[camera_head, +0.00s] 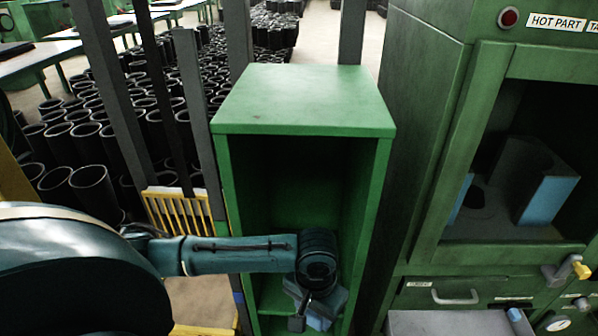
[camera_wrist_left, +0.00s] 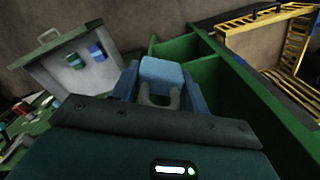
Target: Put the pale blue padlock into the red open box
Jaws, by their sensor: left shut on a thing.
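The pale blue padlock (camera_wrist_left: 162,74) sits between the fingers of my left gripper (camera_wrist_left: 158,88) in the left wrist view, with its grey shackle towards the wrist. My left gripper is shut on it. In the head view the left gripper (camera_head: 316,304) hangs in front of the open green cabinet (camera_head: 305,128), and a bit of the padlock (camera_head: 318,323) shows low between the fingers. I see no red open box in either view. My right gripper is not in view.
A green machine (camera_head: 425,110) with a "HOT PART" label stands close on the right. Grey posts (camera_head: 192,100) and a yellow rack (camera_head: 178,212) stand left of the cabinet. Many black sleeves (camera_head: 93,190) fill the floor behind. A grey lidded panel (camera_wrist_left: 72,70) shows in the wrist view.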

